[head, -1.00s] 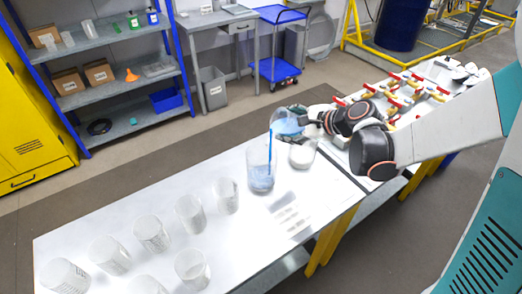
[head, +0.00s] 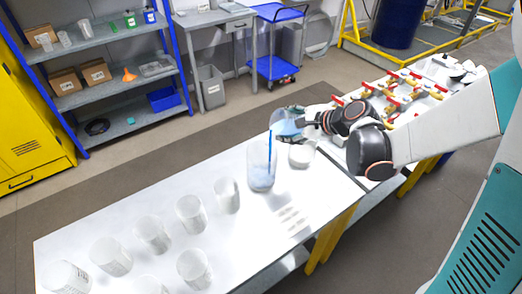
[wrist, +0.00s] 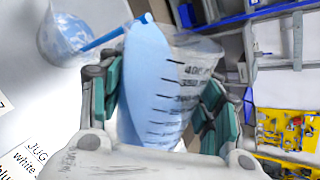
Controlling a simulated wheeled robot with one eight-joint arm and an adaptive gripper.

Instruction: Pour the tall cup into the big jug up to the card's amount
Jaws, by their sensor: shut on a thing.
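My gripper (head: 307,123) is shut on a clear graduated cup, the tall cup (head: 286,124), and holds it tilted above the table. In the wrist view the tall cup (wrist: 175,95) has dark scale marks, and light-blue liquid lies along its left side up towards the rim. In the wrist view the jug (wrist: 62,42) is at upper left, beyond the cup's rim.
A cup with white contents (head: 301,156) stands close right of the jug. Several empty clear cups (head: 152,234) stand at the table's left. Red-handled valves (head: 392,95) lie behind my wrist. The table's front right is clear apart from printed marks.

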